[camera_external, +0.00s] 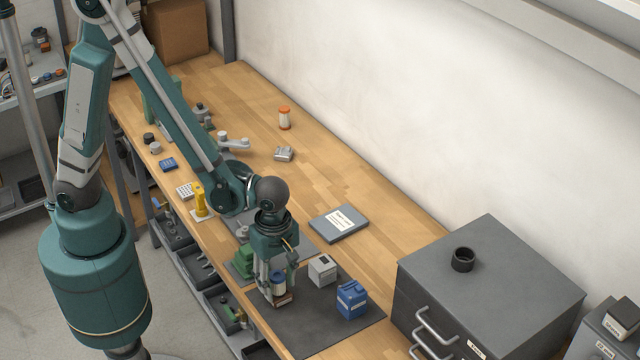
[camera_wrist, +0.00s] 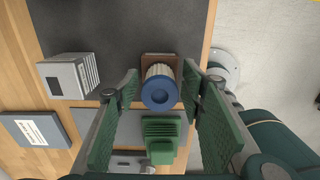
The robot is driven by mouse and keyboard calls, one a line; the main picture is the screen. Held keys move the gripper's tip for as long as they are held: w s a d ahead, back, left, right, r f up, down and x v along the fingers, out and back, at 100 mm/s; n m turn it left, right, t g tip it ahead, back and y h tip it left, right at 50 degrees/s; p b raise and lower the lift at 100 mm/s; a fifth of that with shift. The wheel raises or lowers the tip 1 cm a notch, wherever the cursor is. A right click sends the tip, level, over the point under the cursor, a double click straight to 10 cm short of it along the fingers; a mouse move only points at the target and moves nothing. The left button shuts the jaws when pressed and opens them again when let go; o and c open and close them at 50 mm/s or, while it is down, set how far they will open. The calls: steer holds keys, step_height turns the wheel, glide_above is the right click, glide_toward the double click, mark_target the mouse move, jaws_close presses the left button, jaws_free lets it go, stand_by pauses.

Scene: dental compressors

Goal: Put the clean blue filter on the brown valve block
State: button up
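The blue filter (camera_wrist: 159,92) has a blue end cap and a cream pleated body. In the wrist view it stands over the brown valve block (camera_wrist: 151,58), overlapping it and hiding much of it. In the external view the filter (camera_external: 278,284) appears upright on top of the brown block (camera_external: 283,300), partly hidden by my fingers. My gripper (camera_wrist: 160,84) is open, with one green-padded finger on each side of the filter. Narrow gaps show between the fingertips and the filter. The exact contact between filter and block is hidden.
A grey-white box (camera_external: 322,270) and a blue container (camera_external: 351,300) stand right of my gripper around the dark mat (camera_external: 320,325). A green stepped object (camera_wrist: 161,138) sits close by. A grey flat case (camera_external: 339,223) lies behind. A drawer cabinet (camera_external: 490,275) stands at right.

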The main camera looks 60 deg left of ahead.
mark_target(277, 275)
steer(key=shift+r+p, duration=0.45)
steer(key=shift+r, duration=5.65)
steer(key=shift+a, duration=0.1)
steer(key=w+a+r+m+t, duration=0.1)
steer(key=w+a+r+m, duration=0.1)
steer(key=a+r+m, duration=0.3)
steer(key=w+a+r+m+t+h, duration=0.1)
steer(key=w+a+r, duration=0.1)
steer(key=a, duration=0.6)
steer(key=w+a+r+m+t, duration=0.1)
steer(key=w+a+r+m, duration=0.1)
steer(key=a+r, duration=0.3)
steer(key=s+a+r+m+t, duration=0.2)
steer(key=a+m, duration=0.3)
steer(key=a, duration=0.5)
steer(key=s+a+r+m+t+y, duration=0.1)
steer(key=a+m, duration=0.4)
steer(key=a, duration=0.5)
steer(key=shift+s+a+r+t, duration=0.2)
steer(key=shift+s+r+t, duration=0.4)
steer(key=shift+s+r, duration=0.4)
steer(key=shift+w+r, duration=0.15)
